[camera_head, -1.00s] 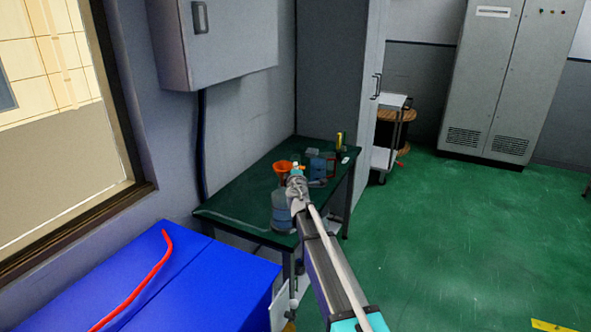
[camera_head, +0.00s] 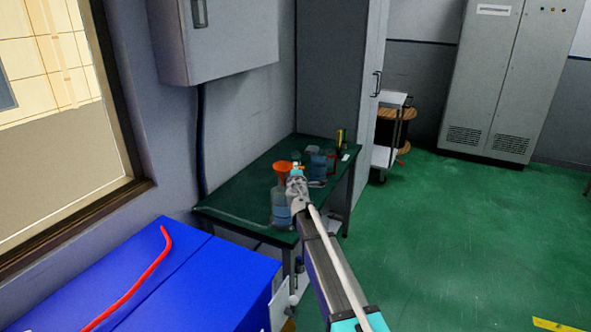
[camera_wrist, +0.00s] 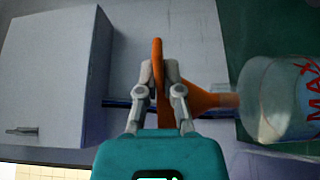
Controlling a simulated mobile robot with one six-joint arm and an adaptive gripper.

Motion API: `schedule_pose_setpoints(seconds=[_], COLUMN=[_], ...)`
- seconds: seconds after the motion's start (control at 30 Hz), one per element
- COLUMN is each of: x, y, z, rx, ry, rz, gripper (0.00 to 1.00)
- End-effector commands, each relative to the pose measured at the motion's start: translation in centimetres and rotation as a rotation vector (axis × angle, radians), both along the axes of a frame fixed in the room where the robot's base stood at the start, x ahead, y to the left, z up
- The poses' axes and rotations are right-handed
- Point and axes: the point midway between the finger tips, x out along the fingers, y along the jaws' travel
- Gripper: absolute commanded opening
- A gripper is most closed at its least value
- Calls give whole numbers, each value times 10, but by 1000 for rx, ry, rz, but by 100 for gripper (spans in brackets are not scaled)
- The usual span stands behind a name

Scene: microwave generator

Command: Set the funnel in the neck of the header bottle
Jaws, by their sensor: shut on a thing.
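The orange funnel (camera_head: 283,168) is above the clear header bottle (camera_head: 280,208) in the head view, with its wide end up. The bottle stands on the green bench and holds bluish liquid. In the wrist view, my gripper (camera_wrist: 158,75) is shut on the rim of the funnel (camera_wrist: 204,99). The funnel's spout points right, at the neck end of the bottle (camera_wrist: 285,98), which bears red "MAX" lettering. The spout's tip meets or overlaps the neck in the picture; I cannot tell whether it is inside. My gripper in the head view (camera_head: 296,172) is beside the funnel.
The green bench (camera_head: 240,204) has free room left of the bottle. Blue-grey containers (camera_head: 318,164) stand behind my gripper on the bench. A grey wall cabinet (camera_head: 220,40) hangs above. A blue box (camera_head: 190,285) with a red bar on top is in front.

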Motion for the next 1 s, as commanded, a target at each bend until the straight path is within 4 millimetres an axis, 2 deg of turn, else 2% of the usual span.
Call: schedule_pose_setpoints(seconds=[0.77, 0.8, 1.0], x=[0, 0, 0], y=[1, 0, 0], z=[-14, -14, -13], rx=[0, 0, 0], ry=[0, 0, 0], rz=[0, 0, 0], gripper=[0, 14, 49])
